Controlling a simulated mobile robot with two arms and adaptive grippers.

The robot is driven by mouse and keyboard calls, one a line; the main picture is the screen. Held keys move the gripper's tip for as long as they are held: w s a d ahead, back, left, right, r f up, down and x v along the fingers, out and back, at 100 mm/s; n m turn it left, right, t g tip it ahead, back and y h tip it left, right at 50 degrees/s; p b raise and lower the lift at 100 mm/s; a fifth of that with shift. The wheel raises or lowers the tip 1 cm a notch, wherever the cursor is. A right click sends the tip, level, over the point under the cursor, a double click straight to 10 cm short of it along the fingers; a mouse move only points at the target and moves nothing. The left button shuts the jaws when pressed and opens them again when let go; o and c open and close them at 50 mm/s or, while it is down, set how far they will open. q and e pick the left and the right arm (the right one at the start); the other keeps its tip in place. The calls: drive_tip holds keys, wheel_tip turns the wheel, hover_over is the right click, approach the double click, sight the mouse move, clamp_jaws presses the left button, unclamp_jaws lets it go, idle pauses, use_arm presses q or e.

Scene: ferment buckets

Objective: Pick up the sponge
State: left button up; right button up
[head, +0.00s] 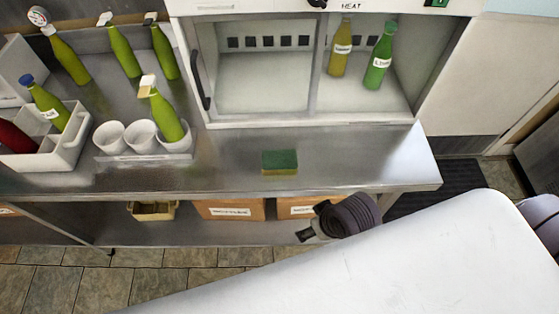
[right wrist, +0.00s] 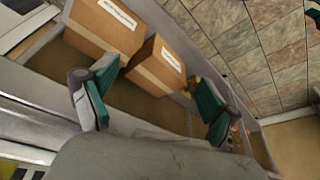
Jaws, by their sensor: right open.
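The sponge (head: 279,161) is a small block with a green top and a yellowish side. It lies flat on the steel counter (head: 335,165), near the front edge, in the middle of the head view. My right gripper (right wrist: 150,100) is open, with its two teal-padded fingers spread and nothing between them. In the head view, dark parts at the end of my right arm show just in front of the counter edge, below and right of the sponge and apart from it. The sponge does not show in the right wrist view. My left gripper is not in view.
A white cabinet (head: 305,121) holding two bottles stands behind the sponge. White cups (head: 109,138), a white crate (head: 66,157) and several green bottles stand at the left. Cardboard boxes (head: 229,209) sit on the lower shelf. The counter around the sponge is clear.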

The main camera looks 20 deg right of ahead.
drive_tip(key=w+a+r+n+g+y, duration=0.1)
drive_tip(key=w+a+r+n, duration=0.2)
drive_tip(key=a, duration=0.4)
drive_tip(key=w+a+r+n+g+y, duration=0.1)
drive_tip(key=w+a+r+n, duration=0.1)
drive_tip(key=a+r+n, duration=0.4)
drive_tip(key=w+a+r+n+g+y, duration=0.1)
drive_tip(key=w+a+r, duration=0.15)
drive_tip(key=a, duration=0.55)
drive_tip(key=n+g+h, duration=0.2)
drive_tip(key=h, duration=0.7)
approach(279, 159)
drive_tip(key=p+x, duration=0.1)
drive_tip(key=x, duration=0.4)
drive_tip(key=shift+d+r, duration=0.1)
drive_tip(key=shift+d, duration=0.1)
drive_tip(key=shift+y, duration=0.3)
drive_tip(key=shift+p+x, duration=1.1)
drive_tip(key=shift+x, duration=1.55)
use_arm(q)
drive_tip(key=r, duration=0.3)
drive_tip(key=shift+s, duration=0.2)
use_arm(e)
drive_tip(key=shift+a, duration=0.15)
drive_tip(key=c, duration=0.8)
